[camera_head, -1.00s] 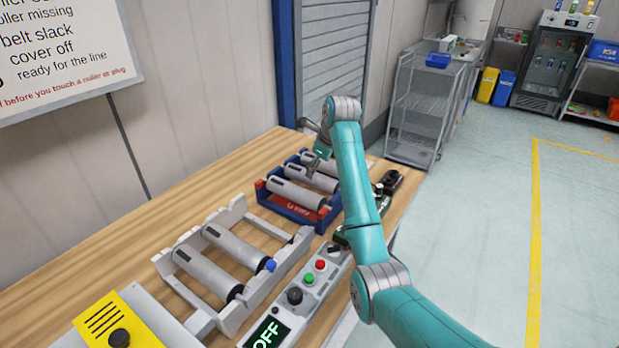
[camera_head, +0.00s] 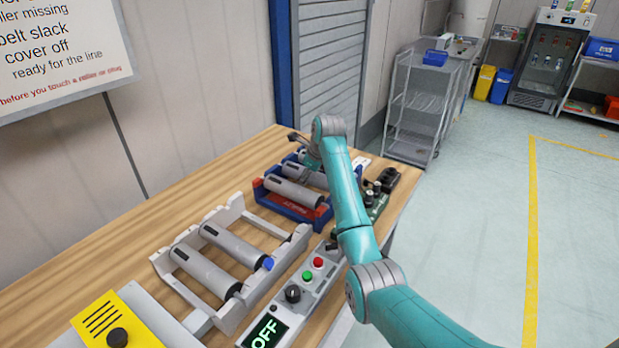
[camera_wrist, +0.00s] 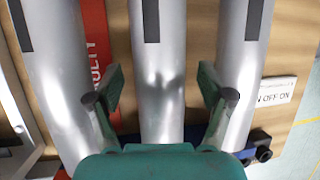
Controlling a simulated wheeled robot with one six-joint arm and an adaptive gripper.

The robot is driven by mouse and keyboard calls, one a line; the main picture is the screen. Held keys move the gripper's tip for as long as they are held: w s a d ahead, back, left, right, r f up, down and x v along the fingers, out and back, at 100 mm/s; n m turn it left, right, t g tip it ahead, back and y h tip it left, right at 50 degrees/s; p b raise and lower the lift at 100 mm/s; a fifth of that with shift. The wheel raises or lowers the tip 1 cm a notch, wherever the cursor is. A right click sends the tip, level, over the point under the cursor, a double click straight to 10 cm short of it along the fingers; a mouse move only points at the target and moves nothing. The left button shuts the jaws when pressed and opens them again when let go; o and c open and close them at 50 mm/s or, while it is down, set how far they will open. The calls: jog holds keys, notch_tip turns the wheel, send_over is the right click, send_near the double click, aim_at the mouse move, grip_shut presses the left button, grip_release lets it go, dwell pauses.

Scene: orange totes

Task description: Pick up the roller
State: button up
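In the wrist view three grey rollers lie side by side: a left one (camera_wrist: 62,60), a middle one (camera_wrist: 157,45) and a right one (camera_wrist: 240,60), each with a dark stripe. My gripper (camera_wrist: 160,93) is open, with one finger on either side of the middle roller. The fingers appear apart from it, and their height against it is hard to tell. In the head view the rollers, including the nearest (camera_head: 293,192), lie in a blue and red rack (camera_head: 318,219). My arm hides most of the gripper there and part of the far rollers.
A grey frame (camera_head: 290,248) with two rollers (camera_head: 205,272) stands nearer on the wooden bench (camera_head: 80,265). Dark parts (camera_head: 378,190) lie right of the rack. Bare wood lies on the wall side.

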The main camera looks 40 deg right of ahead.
jog(key=shift+r, duration=0.1)
grip_shut()
jog(key=shift+r, duration=0.1)
notch_tip(320, 180, up, 10)
jog(key=shift+f, duration=0.1)
dwell(0.3)
